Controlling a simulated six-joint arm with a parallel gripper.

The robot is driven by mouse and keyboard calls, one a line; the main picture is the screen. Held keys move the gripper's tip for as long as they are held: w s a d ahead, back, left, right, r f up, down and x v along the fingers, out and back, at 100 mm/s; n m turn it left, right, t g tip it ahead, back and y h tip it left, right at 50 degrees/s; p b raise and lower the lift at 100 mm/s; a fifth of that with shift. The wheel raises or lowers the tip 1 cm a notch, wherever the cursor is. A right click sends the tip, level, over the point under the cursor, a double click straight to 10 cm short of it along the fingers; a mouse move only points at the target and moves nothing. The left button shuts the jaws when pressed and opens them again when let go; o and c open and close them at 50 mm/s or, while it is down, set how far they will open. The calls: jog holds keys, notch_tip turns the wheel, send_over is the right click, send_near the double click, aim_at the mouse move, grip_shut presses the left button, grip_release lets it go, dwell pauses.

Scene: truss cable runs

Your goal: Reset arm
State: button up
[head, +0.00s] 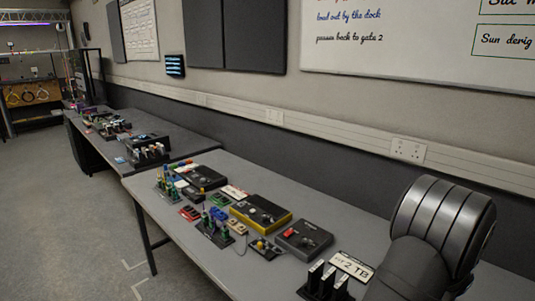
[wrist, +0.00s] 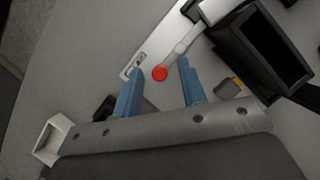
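My gripper (wrist: 158,72) shows in the wrist view with its two blue fingers spread apart. Nothing is held between them. A red round tip (wrist: 160,73) on a pale rod shows in the gap between the fingers, apart from both; I cannot tell how far below it lies. In the head view only a grey, ribbed part of my arm shows at the right, over the near end of the table; the gripper itself is out of that view.
The grey table (head: 300,272) carries a yellow-edged box (head: 262,214), a dark box with a red button (head: 303,239), a white label plate (head: 352,266) and black upright holders (head: 322,283). In the wrist view, a black open box (wrist: 262,47) lies right of the fingers. Floor at left is clear.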

jog(key=v, duration=1.7)
jog(key=x, duration=1.7)
jog(key=shift+f, duration=0.2)
jog(key=n, duration=0.1)
jog(key=w+n+g, duration=0.1)
jog(key=shift+d+r+n+h, duration=0.2)
jog(key=shift+d+n+h, duration=0.05)
jog(key=shift+n+h, duration=0.05)
jog(key=v, duration=1.7)
jog(key=w+a+r+n+h, duration=0.1)
jog(key=w+a+r+n, duration=0.3)
jog(key=a+n, duration=0.2)
jog(key=w+a+r+n+t+h, duration=0.1)
jog(key=w+a+r+n, duration=0.3)
jog(key=a+n, duration=0.3)
jog(key=w+a+r+n+h, duration=0.1)
jog(key=w+a+r+n, duration=0.3)
jog(key=a+n, duration=0.3)
jog(key=shift+w, duration=0.3)
jog(key=shift+a, duration=0.1)
